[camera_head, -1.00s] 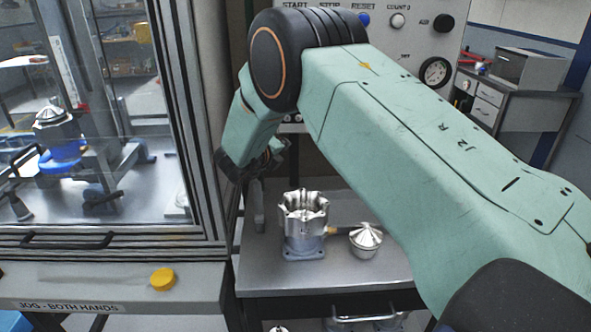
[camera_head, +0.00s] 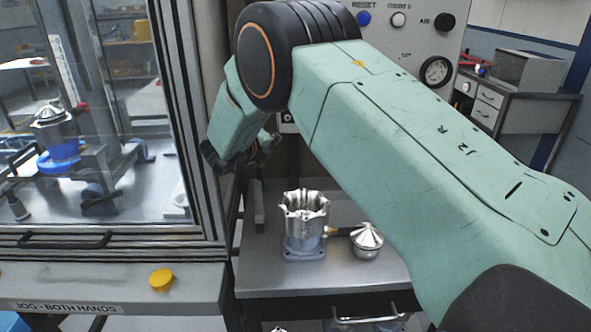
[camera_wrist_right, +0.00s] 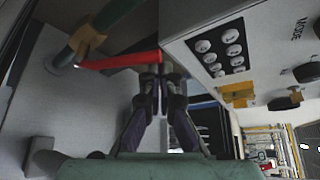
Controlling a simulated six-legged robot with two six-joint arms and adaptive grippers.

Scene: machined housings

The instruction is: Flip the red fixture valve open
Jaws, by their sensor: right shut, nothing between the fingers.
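The red valve handle (camera_wrist_right: 120,61) shows in the right wrist view as a long red bar running across from a brass valve body (camera_wrist_right: 86,41) on a dark green pipe. Its right end is at the tips of my right gripper (camera_wrist_right: 160,72), close to them or touching; I cannot tell which. The fingers are shut together with nothing between them. In the head view my right gripper (camera_head: 240,155) is partly hidden behind its own arm, in front of the gap beside the glazed cabinet. The valve cannot be made out there. My left gripper is not in view.
A control panel (camera_head: 412,62) with knobs and a gauge stands behind my right arm. The glazed cabinet frame (camera_head: 188,130) is close on the left. A silver housing (camera_head: 303,225) and a pointed-lid part (camera_head: 366,241) stand on the metal bench (camera_head: 300,283) below.

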